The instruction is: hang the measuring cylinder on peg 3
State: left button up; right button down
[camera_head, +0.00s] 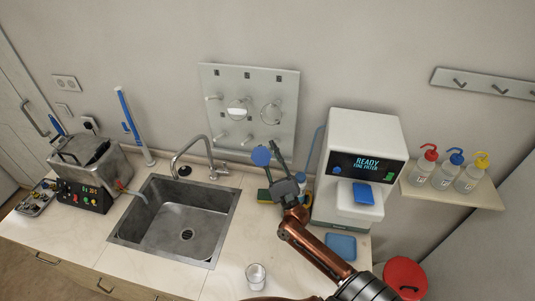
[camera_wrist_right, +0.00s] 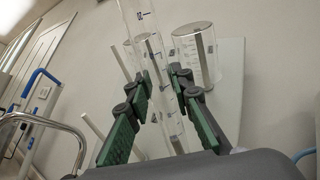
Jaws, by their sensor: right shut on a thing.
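My right gripper (camera_head: 281,168) is in front of the pegboard (camera_head: 286,130), above the counter behind the sink. In the right wrist view the green-padded fingers (camera_wrist_right: 160,112) are shut on the clear, graduated measuring cylinder (camera_wrist_right: 166,105), which runs up between them, slightly tilted. A round blue disc (camera_head: 261,156), which looks like the cylinder's foot, shows beside the gripper in the head view. The board carries several pegs. Peg numbers are not readable. My left gripper is out of view.
A glass (camera_head: 255,275) stands on the front counter. Wash bottles (camera_head: 447,174) stand on a shelf at right.

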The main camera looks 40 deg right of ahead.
jog(key=shift+w+d+f+b, duration=0.5)
jog(key=shift+w+d+b, duration=0.1)
jog(key=shift+d+b, duration=0.25)
jog(key=shift+w+d+f+b, duration=0.25)
jog(key=shift+w+d+b, duration=0.1)
jog(key=shift+d+b, duration=0.3)
jog(key=shift+w+d+f, duration=0.25)
jog(key=shift+w+f, duration=0.05)
jog(key=shift+w, duration=0.1)
jog(key=shift+w+d+f+b, duration=0.15)
jog(key=shift+d+f+b, duration=0.1)
jog(key=shift+b, duration=0.1)
jog(key=shift+r, duration=0.1)
jog(key=shift+a, duration=0.1)
jog(key=c, duration=1.6)
grip_release()
jog(key=shift+a, duration=0.1)
